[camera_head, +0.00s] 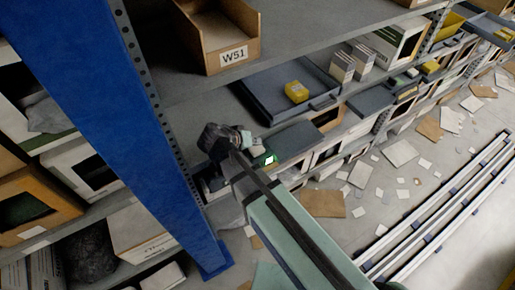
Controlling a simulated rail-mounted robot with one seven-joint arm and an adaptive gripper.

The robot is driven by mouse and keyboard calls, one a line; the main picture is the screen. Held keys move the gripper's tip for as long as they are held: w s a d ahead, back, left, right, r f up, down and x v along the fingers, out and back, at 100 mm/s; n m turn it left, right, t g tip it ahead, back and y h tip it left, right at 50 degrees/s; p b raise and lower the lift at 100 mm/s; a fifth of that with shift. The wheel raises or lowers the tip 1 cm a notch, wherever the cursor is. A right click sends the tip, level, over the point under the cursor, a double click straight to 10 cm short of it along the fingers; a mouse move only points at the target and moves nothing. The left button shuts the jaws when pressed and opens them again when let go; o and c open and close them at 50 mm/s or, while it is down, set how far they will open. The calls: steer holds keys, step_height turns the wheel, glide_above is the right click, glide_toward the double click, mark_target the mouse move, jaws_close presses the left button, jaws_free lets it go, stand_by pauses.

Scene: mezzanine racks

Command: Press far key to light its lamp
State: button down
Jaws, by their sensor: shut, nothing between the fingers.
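My gripper (214,143) is the dark shape at the end of my arm, low beside the shelf just right of the blue upright. It is shut and empty; its fingertips are small and hard to make out. Right of it is a small green item (262,161) with a bright white-green patch on it, partly behind my arm. I cannot tell whether this patch is a lit lamp, a key or a label. No separate keys can be made out; they may be hidden by my gripper or arm. I cannot tell whether my gripper touches anything.
A blue upright (130,125) stands close left of my gripper. Above is a shelf with an open box marked W51 (218,45). A grey tray (262,98) holds a yellow box (297,91). Cardboard pieces (323,203) litter the floor; rails (440,215) run at the right.

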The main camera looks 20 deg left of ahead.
mark_target(255, 149)
stand_by(0.3)
step_height(255, 149, up, 6)
steer(key=p, duration=0.2)
stand_by(0.5)
